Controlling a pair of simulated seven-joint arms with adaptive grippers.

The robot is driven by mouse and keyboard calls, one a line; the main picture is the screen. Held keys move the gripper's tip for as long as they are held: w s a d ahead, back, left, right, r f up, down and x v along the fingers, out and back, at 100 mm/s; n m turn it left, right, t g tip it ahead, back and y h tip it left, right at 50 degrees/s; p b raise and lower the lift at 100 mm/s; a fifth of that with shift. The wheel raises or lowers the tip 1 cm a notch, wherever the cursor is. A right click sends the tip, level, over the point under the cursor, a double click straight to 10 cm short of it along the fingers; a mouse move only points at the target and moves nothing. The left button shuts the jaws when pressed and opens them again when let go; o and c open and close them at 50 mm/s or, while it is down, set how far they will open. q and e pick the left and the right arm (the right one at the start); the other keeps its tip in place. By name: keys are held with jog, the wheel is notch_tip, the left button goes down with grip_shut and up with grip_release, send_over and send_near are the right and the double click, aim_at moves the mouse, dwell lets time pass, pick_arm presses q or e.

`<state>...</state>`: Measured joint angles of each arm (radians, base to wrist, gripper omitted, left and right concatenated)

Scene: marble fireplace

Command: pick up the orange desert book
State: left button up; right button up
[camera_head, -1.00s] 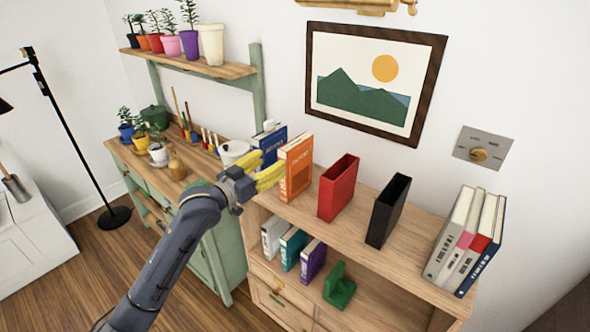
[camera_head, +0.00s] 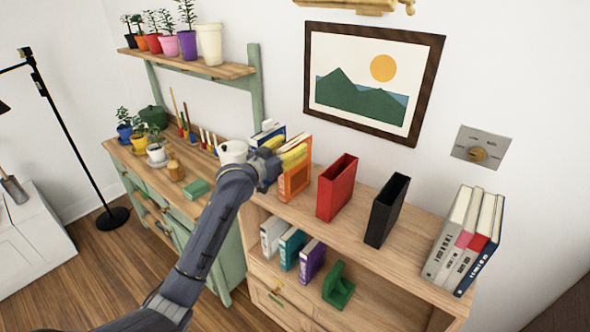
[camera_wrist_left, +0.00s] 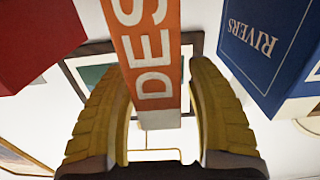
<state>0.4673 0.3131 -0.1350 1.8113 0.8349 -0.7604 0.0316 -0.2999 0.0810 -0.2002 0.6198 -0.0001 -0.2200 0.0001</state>
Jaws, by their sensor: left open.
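The orange desert book (camera_head: 294,182) stands upright on the top of the wooden bookcase in the head view. In the left wrist view its orange spine (camera_wrist_left: 148,50), with white letters "DES", lies between the two yellow fingers. My right gripper is not in view.
A red holder (camera_head: 337,188) and a black holder (camera_head: 387,210) stand to the right on the bookcase top (camera_head: 410,245). Several books (camera_head: 465,240) lean at the right end. A white pot (camera_head: 232,152) is on the green desk at the left.

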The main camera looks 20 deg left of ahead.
pick_arm(q)
jog(key=shift+x, duration=1)
grip_shut()
jog(key=shift+r, duration=0.1)
